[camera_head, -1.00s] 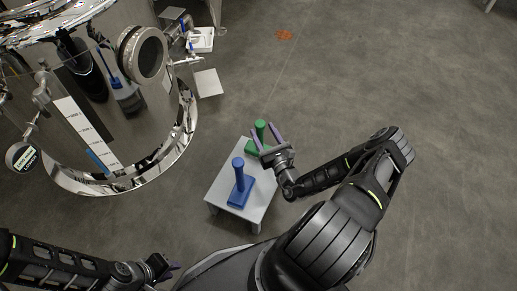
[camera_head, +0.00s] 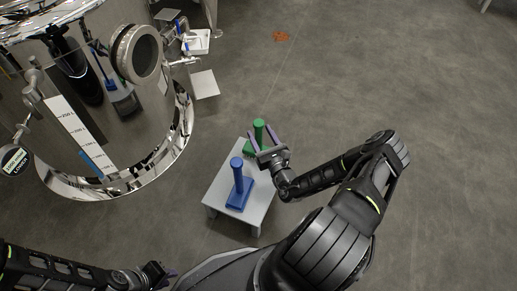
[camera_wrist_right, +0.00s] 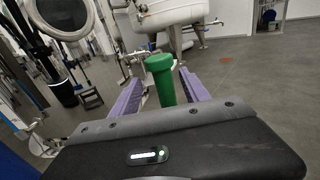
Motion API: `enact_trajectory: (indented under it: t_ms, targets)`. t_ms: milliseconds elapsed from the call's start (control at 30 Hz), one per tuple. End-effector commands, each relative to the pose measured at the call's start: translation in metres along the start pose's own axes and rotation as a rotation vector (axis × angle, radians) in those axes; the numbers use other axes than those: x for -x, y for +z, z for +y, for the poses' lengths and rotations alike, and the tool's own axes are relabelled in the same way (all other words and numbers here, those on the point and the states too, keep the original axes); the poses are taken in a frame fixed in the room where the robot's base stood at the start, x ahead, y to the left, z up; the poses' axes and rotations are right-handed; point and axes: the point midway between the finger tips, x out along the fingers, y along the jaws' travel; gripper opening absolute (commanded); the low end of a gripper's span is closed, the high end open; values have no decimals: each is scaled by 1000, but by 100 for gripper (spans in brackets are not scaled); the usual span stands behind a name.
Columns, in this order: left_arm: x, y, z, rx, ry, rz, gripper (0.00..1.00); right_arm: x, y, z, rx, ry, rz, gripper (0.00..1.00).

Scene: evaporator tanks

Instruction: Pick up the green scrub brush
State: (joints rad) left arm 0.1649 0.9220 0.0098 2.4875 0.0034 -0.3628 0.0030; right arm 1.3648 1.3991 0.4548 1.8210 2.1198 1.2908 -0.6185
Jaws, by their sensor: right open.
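The green scrub brush (camera_head: 258,132) stands with its handle upright at the far end of a small grey table (camera_head: 225,188). Its green handle shows in the right wrist view (camera_wrist_right: 161,78), between the two purple fingers. My right gripper (camera_head: 263,138) is open, with its fingers on either side of the handle and a gap to each. The brush's base is partly hidden behind the gripper. My left gripper (camera_head: 168,272) is low at the left of the head view, away from the table; its finger opening is too small to judge.
A blue scrub brush (camera_head: 238,180) stands upright on the near part of the same table. A large shiny steel tank (camera_head: 150,165) with a round port is on the left. A white basin (camera_head: 197,42) is behind it. The floor to the right is clear.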

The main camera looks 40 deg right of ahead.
Motion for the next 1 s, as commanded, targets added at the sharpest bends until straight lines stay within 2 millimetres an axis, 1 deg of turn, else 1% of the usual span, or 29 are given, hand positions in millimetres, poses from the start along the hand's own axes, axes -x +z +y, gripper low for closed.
enact_trajectory:
  t_ms: [33, 100, 333, 433, 533, 667, 800, 1000]
  targets:
    - [-3, -1, -2, 1, -1, 2, 25, -5, -1, 0, 0, 1, -1, 54]
    - [-3, -1, -2, 2, -1, 2, 25, -8, 0, 0, -1, 0, 0, 54]
    - [-2, -1, -2, 2, -1, 3, 25, -8, 0, 0, -1, 0, 0, 54]
    - [-5, -1, -3, 2, -1, 4, 25, -11, -1, -1, 0, 0, -1, 54]
    - [-11, -3, -6, 4, -3, 7, 25, -22, -2, -2, 0, 0, -1, 54]
    - [-22, -5, -11, 7, -5, 13, 25, -42, -2, -4, 0, 0, -3, 54]
    - [-26, -6, -12, 7, -5, 17, 25, -57, 0, -4, 0, 0, -2, 54]
    - [-25, -6, -12, 7, -5, 18, 25, -60, 2, -4, -1, 0, 1, 54]
